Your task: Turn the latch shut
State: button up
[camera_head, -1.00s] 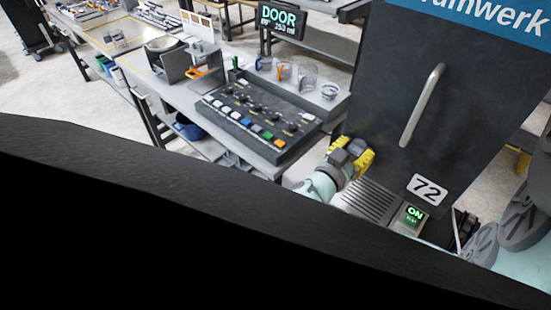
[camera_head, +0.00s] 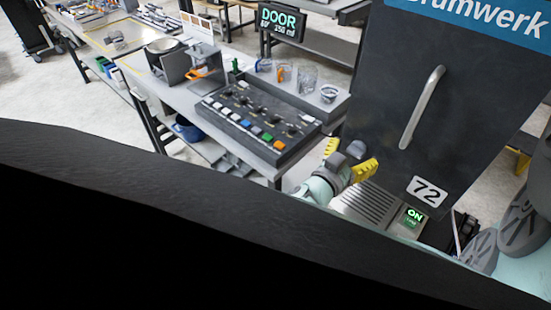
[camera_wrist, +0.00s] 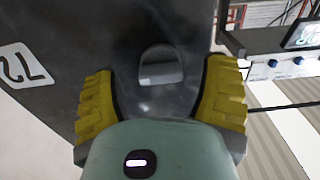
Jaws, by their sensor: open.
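The latch is a small grey rounded piece (camera_wrist: 161,66) on the dark face of the tall cabinet (camera_head: 455,90). In the wrist view it stands between my two yellow fingers, with a clear gap on each side. My gripper (camera_wrist: 160,95) is open and empty. In the head view my gripper (camera_head: 349,158) is spread at the cabinet's lower left edge, and the grey latch (camera_head: 357,149) shows between the fingers. Whether the latch is fully turned cannot be told. A display sign (camera_head: 281,21) reads DOOR, with a smaller line below.
The cabinet has a long pale handle (camera_head: 422,107) and a label 72 (camera_head: 427,191). A green ON display (camera_head: 413,215) sits below. A bench with a button panel (camera_head: 260,122) and several cups stands to the left. Clear floor (camera_head: 60,85) lies farther left.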

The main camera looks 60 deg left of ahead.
jog(key=v, duration=1.1)
